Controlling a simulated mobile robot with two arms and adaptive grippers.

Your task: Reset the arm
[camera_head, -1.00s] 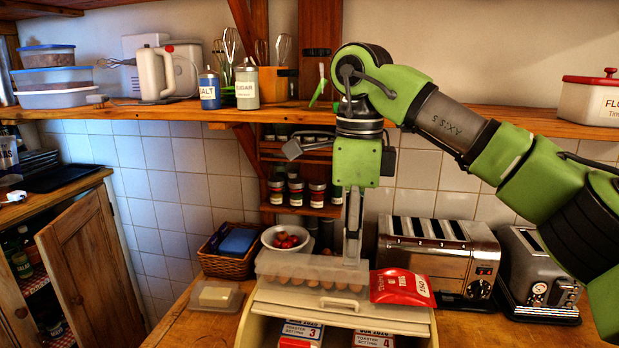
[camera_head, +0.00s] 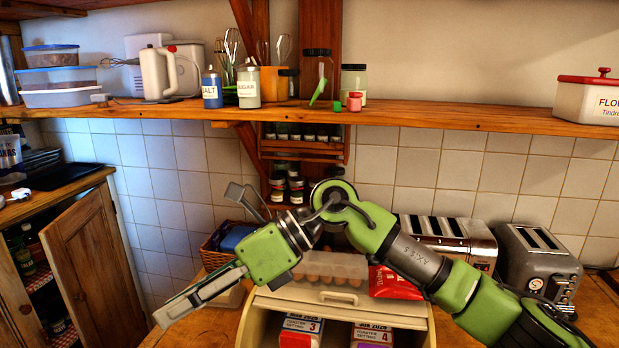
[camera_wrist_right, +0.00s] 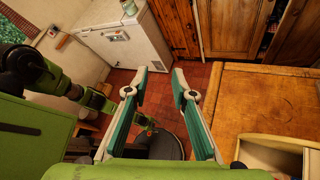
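My right gripper (camera_head: 165,315) is at the lower left of the camera_head view, pointing down and left, beside the front of the wooden counter. In the camera_wrist_right view its two fingers (camera_wrist_right: 160,76) are apart with nothing between them, above the red tiled floor. My green right arm reaches in from the lower right and crosses in front of the bread bin. My left gripper does not show in the camera_head view. Green arm links of mine show at the left of the wrist view, with no clear fingers.
Below the arm is a cream bread bin (camera_head: 258,317) with an egg carton (camera_head: 345,266) and a red packet (camera_head: 392,283) on top. Toasters (camera_head: 541,262) stand right. A shelf (camera_head: 440,115) with jars runs above. An open cupboard door (camera_head: 92,262) is at left.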

